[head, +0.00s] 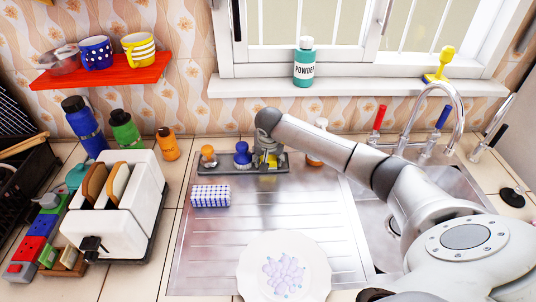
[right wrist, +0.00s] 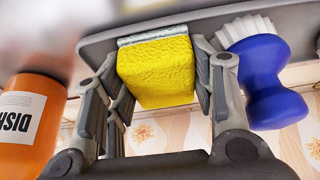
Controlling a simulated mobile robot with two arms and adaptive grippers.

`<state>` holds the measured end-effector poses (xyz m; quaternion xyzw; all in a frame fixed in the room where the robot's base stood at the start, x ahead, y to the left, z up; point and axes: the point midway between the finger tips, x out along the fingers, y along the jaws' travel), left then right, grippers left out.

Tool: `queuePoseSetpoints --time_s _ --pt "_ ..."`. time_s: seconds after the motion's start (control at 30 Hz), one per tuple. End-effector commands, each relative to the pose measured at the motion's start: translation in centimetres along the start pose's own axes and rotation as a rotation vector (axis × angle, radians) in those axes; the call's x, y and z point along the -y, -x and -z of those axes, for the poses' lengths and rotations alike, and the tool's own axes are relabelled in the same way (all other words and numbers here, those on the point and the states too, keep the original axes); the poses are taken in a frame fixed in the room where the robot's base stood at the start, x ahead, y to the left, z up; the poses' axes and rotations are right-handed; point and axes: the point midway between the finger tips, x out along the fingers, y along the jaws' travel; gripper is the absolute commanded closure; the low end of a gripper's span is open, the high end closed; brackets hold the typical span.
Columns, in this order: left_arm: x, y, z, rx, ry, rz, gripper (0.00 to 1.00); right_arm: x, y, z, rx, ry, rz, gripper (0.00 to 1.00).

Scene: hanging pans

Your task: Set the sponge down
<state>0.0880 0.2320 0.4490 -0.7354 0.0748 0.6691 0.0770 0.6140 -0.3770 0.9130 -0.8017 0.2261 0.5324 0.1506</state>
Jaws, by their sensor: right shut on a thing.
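The yellow sponge (right wrist: 155,75) with a pale grey layer fills the middle of the right wrist view, between the two fingers of my right gripper (right wrist: 160,85). The gripper is shut on it. In the head view my right gripper (head: 267,157) reaches down over the right part of the grey tray (head: 226,169) behind the metal drainboard, and little of the yellow sponge (head: 259,161) shows. The sponge's grey layer is close to the tray (right wrist: 180,22); I cannot tell whether they touch. My left gripper is not in view.
A blue-handled brush (right wrist: 265,80) stands close beside the gripper, and an orange dish bottle (right wrist: 25,120) is on the other side. On the drainboard (head: 205,250) are a blue-checked block (head: 210,196) and a plate (head: 250,262). The drainboard's middle is clear.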

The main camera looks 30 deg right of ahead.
Motion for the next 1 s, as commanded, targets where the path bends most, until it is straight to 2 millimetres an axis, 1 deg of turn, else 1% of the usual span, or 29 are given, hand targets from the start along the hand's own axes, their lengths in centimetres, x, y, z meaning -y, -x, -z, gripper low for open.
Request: queuePoseSetpoints --time_s 0.17,0.3,0.33,0.4,0.77,0.83,0.93,1.0 --pt "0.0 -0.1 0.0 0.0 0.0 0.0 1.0 0.0 0.0 0.0 -0.001 0.0 0.001 0.68" --pt "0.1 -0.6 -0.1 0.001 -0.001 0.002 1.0 0.0 -0.4 -0.2 -0.001 0.001 0.0 0.68" --pt "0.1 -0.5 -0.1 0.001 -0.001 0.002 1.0 0.0 -0.4 -0.1 -0.001 0.001 0.0 0.48" --pt "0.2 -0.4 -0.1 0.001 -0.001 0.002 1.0 0.0 -0.3 -0.1 -0.001 0.001 0.0 0.4" --pt "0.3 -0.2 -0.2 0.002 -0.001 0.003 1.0 0.0 -0.1 0.0 -0.001 0.0 0.001 0.4" --pt "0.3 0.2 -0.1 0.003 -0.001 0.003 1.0 0.1 0.3 0.1 0.0 0.0 0.001 0.4" --pt "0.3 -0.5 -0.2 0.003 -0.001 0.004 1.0 0.1 1.1 0.1 -0.005 0.002 0.002 0.4" --pt "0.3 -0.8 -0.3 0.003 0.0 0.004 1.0 0.0 2.2 0.1 -0.006 0.002 0.002 0.4"
